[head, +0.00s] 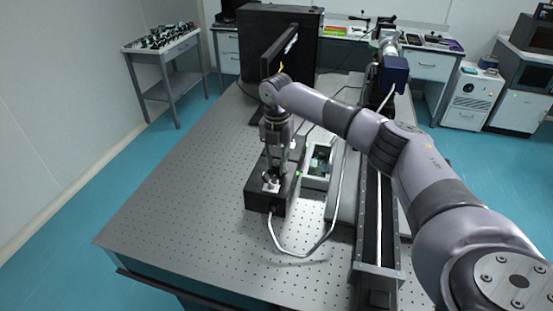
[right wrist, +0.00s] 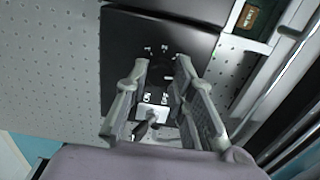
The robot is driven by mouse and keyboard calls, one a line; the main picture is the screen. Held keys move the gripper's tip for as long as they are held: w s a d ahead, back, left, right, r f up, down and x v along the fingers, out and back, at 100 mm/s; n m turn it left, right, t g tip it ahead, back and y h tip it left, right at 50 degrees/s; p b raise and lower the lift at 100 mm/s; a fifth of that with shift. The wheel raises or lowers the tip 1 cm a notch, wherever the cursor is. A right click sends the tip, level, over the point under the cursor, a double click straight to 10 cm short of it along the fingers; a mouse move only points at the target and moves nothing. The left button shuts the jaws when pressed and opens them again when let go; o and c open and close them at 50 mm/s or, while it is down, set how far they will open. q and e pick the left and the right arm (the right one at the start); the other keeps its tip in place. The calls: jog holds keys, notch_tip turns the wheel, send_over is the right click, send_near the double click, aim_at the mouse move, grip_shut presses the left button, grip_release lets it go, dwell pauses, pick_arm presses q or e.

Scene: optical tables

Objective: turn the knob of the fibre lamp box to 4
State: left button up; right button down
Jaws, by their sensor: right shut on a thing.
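The fibre lamp box is a low black box (head: 258,200) on the optical table in the head view. It also shows in the right wrist view (right wrist: 120,60), with small white scale marks and a light switch plate (right wrist: 151,112). Its dark knob (right wrist: 161,74) lies between the fingers of my right gripper (right wrist: 161,64). My right gripper also shows in the head view (head: 272,171), pointing down onto the box, and is shut on the knob. The fingers partly hide the knob and its scale, so I cannot read the setting. My left gripper is not in view.
A light-framed device with a dark inner panel (head: 319,158) stands right of the lamp box. A pale curved cable or tube (head: 300,255) loops from the box's front across the perforated table (head: 170,190). A long dark rail (head: 373,240) runs further right. The table's left side is clear.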

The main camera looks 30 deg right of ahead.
aim_at(277, 163)
jog(key=shift+r+m, duration=0.1)
jog(key=shift+m, duration=0.8)
jog(key=shift+d, duration=0.1)
jog(key=c, duration=1.4)
grip_release()
jog(key=shift+o, duration=0.2)
notch_tip(277, 163, up, 12)
